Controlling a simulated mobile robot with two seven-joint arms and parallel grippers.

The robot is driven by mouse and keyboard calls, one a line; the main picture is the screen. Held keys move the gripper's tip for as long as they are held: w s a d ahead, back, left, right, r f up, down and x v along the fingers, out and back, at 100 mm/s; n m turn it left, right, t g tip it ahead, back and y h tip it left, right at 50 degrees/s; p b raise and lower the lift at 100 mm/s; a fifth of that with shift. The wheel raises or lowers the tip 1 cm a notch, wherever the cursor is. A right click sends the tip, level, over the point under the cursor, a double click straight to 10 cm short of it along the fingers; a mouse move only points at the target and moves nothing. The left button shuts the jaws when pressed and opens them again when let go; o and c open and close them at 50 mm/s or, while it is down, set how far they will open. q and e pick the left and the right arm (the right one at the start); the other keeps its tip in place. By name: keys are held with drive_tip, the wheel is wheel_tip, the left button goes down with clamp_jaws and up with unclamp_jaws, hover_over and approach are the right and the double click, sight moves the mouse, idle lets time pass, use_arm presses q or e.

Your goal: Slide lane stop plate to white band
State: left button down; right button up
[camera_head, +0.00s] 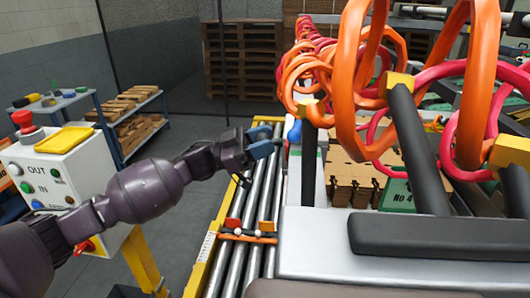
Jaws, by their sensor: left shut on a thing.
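My left gripper (262,147) reaches in from the left over the far part of the roller lane (237,262). It is shut on a small blue piece at its tips; I cannot tell whether this belongs to the lane stop plate. Nearer along the lane, a dark and orange crossbar (249,238) with red upright tabs and small white spots lies across the rollers. A white marked strip (207,246) shows on the yellow side rail, left of the crossbar. I cannot make out a clear white band. My right gripper is not in view.
A control box (66,170) with a red button stands at the left. Large orange rings (357,75) and dark bars crowd the right, above a grey machine top (318,225). A blue knob (295,132) is just right of my gripper. Pallets (240,60) stand behind.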

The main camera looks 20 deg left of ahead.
use_arm(q)
drive_tip(key=w+a+b, duration=0.2)
drive_tip(key=w, duration=0.4)
drive_tip(key=shift+w+r, duration=0.2)
drive_tip(key=shift+w, duration=0.1)
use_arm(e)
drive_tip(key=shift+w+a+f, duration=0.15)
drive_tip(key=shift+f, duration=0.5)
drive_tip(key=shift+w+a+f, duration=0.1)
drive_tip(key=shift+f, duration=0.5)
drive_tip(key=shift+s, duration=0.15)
use_arm(q)
drive_tip(key=c, duration=0.6)
unclamp_jaws()
drive_tip(key=shift+f, duration=0.1)
drive_tip(key=shift+c, duration=0.2)
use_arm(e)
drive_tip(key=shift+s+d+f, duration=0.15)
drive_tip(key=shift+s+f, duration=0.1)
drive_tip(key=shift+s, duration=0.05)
use_arm(q)
drive_tip(key=shift+f, duration=0.1)
drive_tip(key=v, duration=0.7)
drive_tip(key=shift+a+b, duration=0.2)
drive_tip(key=shift+b, duration=0.25)
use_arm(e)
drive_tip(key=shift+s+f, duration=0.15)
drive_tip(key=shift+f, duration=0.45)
